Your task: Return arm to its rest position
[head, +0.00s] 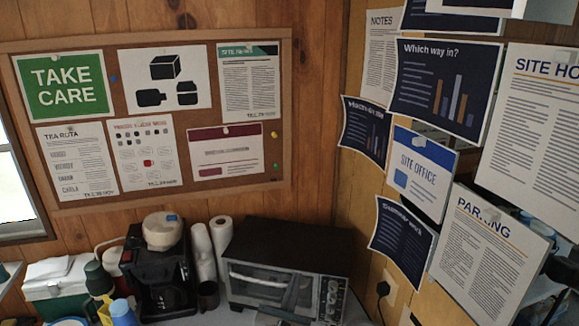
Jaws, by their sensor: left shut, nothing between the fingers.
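My left gripper (290,297) shows only in part, as a dark shape at the bottom edge of the head view, in front of the toaster oven (290,258). It is shut with nothing held. Most of my left arm is out of the frame. My right gripper is not in view.
A black coffee maker (160,270), white paper rolls (221,240), a dark mug (208,295) and a blue cup (122,313) stand on the counter left of the oven. A noticeboard (285,100) hangs behind. Several posters (440,90) cover the right wall.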

